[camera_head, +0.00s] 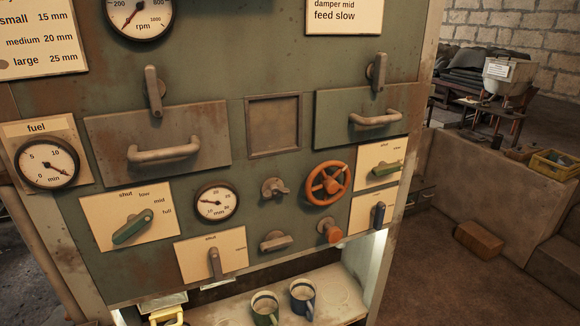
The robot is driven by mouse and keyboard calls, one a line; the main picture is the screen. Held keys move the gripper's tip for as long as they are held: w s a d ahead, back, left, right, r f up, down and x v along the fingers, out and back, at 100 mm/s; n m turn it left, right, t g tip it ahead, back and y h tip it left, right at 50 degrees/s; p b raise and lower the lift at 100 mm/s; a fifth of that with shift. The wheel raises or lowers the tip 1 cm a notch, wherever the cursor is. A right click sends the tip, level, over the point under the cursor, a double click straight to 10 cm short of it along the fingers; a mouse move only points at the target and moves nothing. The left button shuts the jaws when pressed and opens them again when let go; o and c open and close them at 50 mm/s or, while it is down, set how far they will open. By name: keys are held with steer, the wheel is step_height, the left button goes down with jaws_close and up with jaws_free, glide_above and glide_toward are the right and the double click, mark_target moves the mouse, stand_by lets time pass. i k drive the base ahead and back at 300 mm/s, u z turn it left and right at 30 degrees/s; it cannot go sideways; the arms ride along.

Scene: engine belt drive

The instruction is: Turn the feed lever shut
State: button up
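No lever has a readable "feed" name. A green lever (385,170) on a cream plate at the panel's right lies nearly level, with small labels above it, one reading "shut". A larger green lever (133,227) at the left slants from lower left to upper right on a plate marked shut, low, mid, full. A grey lever (215,263) at lower centre stands nearly upright under a "shut" mark. A blue lever (379,215) at lower right stands upright. A placard (343,14) reads "damper mid, feed slow". My gripper is not in view.
An orange handwheel (328,184), an orange knob (330,231) and grey taps (275,188) sit left of the right-hand levers. Drawer handles (376,120) stick out above. Two mugs (302,296) stand on the shelf below.

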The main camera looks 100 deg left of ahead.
mark_target(383, 168)
steer(key=u, duration=3.05)
steer(key=k, duration=0.5)
steer(key=u, duration=0.55)
steer(key=k, duration=0.7)
steer(key=z, duration=0.4)
steer(key=i, duration=1.65)
steer(key=u, duration=0.85)
